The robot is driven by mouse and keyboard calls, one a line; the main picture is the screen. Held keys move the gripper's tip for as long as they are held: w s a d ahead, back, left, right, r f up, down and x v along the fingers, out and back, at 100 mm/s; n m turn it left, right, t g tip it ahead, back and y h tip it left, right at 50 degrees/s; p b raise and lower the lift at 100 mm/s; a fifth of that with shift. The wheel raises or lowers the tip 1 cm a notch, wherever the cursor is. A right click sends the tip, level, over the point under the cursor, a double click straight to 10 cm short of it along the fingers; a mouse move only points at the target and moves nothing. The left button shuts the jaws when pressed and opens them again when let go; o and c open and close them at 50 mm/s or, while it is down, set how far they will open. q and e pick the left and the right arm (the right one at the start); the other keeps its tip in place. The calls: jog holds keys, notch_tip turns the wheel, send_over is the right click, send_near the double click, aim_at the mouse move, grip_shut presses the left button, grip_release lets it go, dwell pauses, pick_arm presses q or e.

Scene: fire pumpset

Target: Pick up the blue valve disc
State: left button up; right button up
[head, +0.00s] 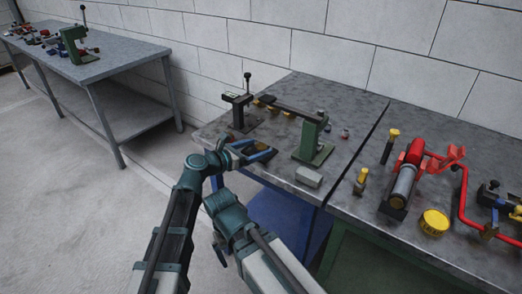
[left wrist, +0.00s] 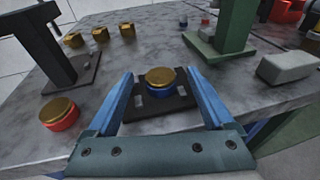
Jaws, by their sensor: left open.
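The blue valve disc (left wrist: 161,89) has a brass top and sits on a dark plate (left wrist: 178,104), in the left wrist view. My left gripper (left wrist: 158,72) is open, with one blue finger on each side of the disc. Gaps show between the fingers and the disc, so it is not gripped. In the head view my left gripper (head: 252,151) is low over the near left part of the grey bench; the disc is not clear there.
A red disc with a brass top (left wrist: 59,114) lies left of the gripper. A dark stand (left wrist: 62,65), brass fittings (left wrist: 99,34), a green stand (head: 313,143) and a grey block (head: 308,177) are nearby. A red pump (head: 414,153) lies farther right.

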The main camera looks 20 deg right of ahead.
pick_arm(q)
grip_shut()
dwell(0.3)
jog(key=shift+r, duration=0.1)
